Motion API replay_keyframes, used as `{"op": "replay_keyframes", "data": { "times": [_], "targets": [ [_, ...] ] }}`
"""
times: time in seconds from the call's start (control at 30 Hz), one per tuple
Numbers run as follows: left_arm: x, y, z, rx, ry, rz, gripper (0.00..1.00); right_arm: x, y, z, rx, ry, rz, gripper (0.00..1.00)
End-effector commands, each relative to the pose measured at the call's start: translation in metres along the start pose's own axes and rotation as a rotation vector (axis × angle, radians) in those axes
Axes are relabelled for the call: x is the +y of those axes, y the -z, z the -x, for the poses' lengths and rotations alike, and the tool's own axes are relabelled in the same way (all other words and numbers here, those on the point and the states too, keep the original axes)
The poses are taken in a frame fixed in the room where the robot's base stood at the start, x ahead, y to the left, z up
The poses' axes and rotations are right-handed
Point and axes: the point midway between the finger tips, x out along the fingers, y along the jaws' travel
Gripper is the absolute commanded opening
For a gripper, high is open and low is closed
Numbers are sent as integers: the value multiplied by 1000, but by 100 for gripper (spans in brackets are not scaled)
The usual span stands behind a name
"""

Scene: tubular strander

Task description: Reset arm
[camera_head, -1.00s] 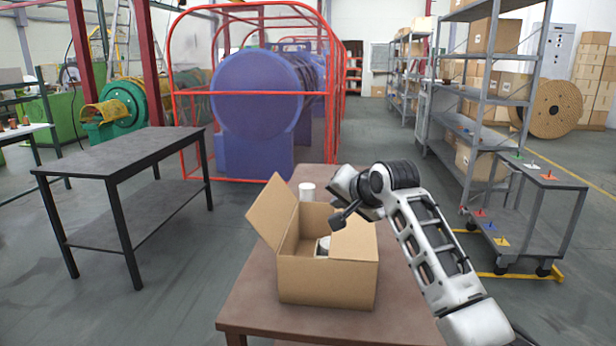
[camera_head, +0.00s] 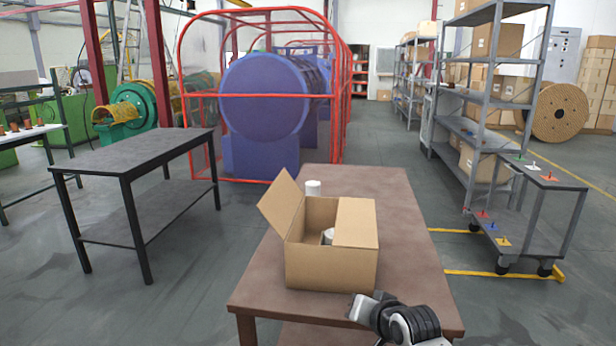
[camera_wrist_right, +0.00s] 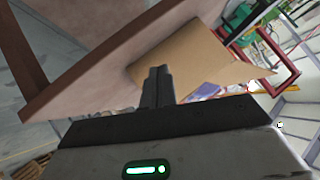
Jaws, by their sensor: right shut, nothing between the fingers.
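My right arm's wrist (camera_head: 400,318) shows at the bottom of the head view, in front of the brown table's near edge. Its fingers are out of sight there. In the right wrist view my right gripper (camera_wrist_right: 158,75) is shut, with its two dark fingers together and nothing between them. Behind the fingers is the open cardboard box (camera_wrist_right: 205,65). In the head view the box (camera_head: 330,268) stands on the brown table (camera_head: 400,215), one flap raised at left, with a white item (camera_head: 328,236) inside. My left gripper is not in view.
A white cylinder (camera_head: 313,188) stands on the table behind the box. A dark workbench (camera_head: 140,165) is at left. A grey cart (camera_head: 520,215) and shelving (camera_head: 485,120) are at right. A red cage (camera_head: 190,100) surrounds the blue machine (camera_head: 265,100). Floor is clear left of the table.

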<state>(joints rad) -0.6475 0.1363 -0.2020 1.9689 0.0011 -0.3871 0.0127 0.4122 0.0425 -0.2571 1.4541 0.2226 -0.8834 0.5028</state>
Motion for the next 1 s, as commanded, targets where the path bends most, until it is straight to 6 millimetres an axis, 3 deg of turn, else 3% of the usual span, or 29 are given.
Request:
{"op": "replay_keyframes", "data": {
  "times": [0.03,0.2,0.4,0.5,0.63,1.0],
  "targets": [
    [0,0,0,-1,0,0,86,20,-37,4,-12,-14,30,0],
    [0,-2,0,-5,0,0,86,70,-138,41,-11,-45,183,0],
    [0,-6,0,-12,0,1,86,105,-230,111,-19,-70,370,0],
    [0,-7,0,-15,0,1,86,112,-256,142,-23,-74,443,0],
    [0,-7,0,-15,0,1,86,115,-274,166,-26,-75,498,0],
    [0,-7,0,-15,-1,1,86,116,-278,172,-27,-75,516,0]
  ]
}}
